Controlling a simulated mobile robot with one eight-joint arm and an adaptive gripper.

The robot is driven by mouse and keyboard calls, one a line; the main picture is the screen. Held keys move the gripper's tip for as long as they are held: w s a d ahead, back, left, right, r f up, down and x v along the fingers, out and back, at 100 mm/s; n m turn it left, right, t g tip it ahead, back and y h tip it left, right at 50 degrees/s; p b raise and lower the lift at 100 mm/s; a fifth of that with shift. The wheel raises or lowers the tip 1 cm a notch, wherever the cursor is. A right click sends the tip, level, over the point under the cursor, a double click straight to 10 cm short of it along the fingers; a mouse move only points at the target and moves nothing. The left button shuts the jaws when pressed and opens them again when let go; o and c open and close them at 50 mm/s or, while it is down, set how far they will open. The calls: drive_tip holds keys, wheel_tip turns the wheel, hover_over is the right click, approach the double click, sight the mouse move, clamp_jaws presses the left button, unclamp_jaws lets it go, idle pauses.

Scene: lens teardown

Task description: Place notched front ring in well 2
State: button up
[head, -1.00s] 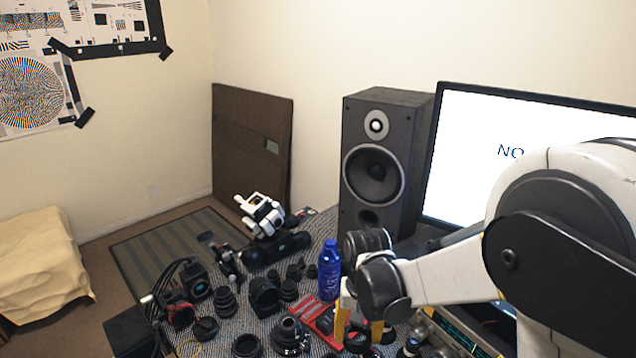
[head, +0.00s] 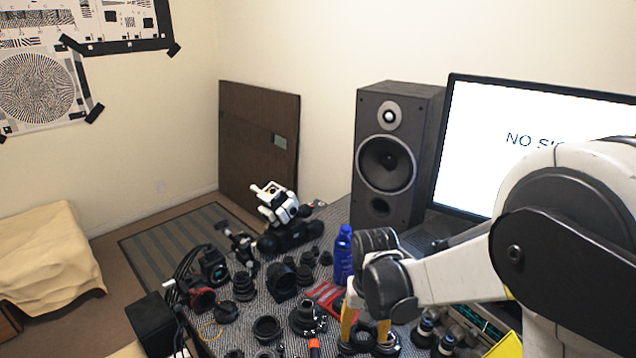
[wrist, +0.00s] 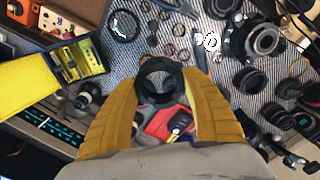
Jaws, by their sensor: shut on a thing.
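My gripper (wrist: 163,72) has two yellow fingers, shut on a dark ring (wrist: 148,91) held between their tips in the wrist view. I take this to be the notched front ring; its notches cannot be made out. In the head view my gripper (head: 367,324) points down over the near right part of the table, and the ring is hard to separate from dark parts around it. A red tray (wrist: 156,128) shows below and behind the ring in the wrist view. No well number is readable, so I cannot tell which is well 2.
A blue bottle (head: 343,256) stands close behind my gripper. Lens parts crowd the patterned table, including a lens barrel (head: 307,318). A yellow compartment box (wrist: 78,60) lies left in the wrist view. A speaker (head: 394,160) and monitor (head: 540,145) stand behind.

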drive_tip(key=d+f+b, duration=0.8)
drive_tip(key=f, duration=0.1)
drive_tip(key=shift+s+d+n, duration=0.3)
drive_tip(key=shift+s+d, duration=0.05)
drive_tip(key=shift+s, duration=0.1)
